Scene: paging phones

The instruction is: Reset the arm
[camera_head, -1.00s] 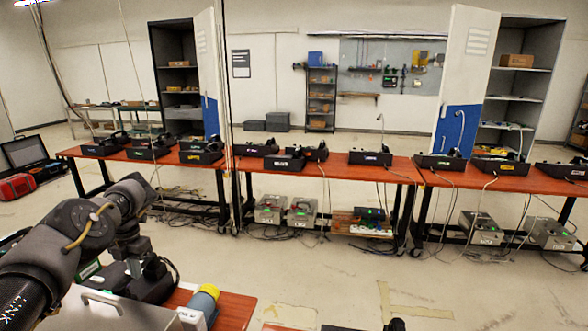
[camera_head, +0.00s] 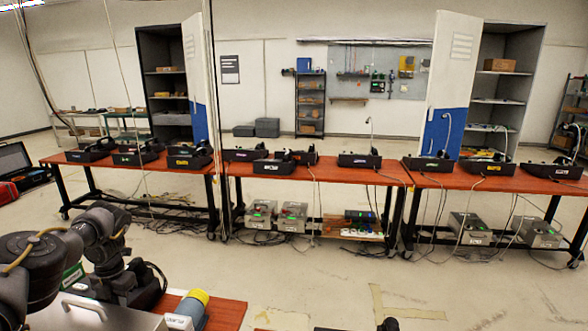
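My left arm (camera_head: 62,252) comes in at the lower left, bent at a joint, with its end pointing down over the near table. The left gripper is around the black device (camera_head: 135,285) beside a metal case; its fingers cannot be made out against the dark parts. I cannot tell if it is open, shut or touching that device. My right arm and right gripper do not show.
The near red-brown table (camera_head: 228,314) carries a metal case with a handle (camera_head: 85,308) and a yellow-capped blue cylinder (camera_head: 193,308). Across clear floor (camera_head: 300,285), several black phones (camera_head: 282,166) stand on a row of tables (camera_head: 330,172). Cabinets (camera_head: 509,88) stand behind.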

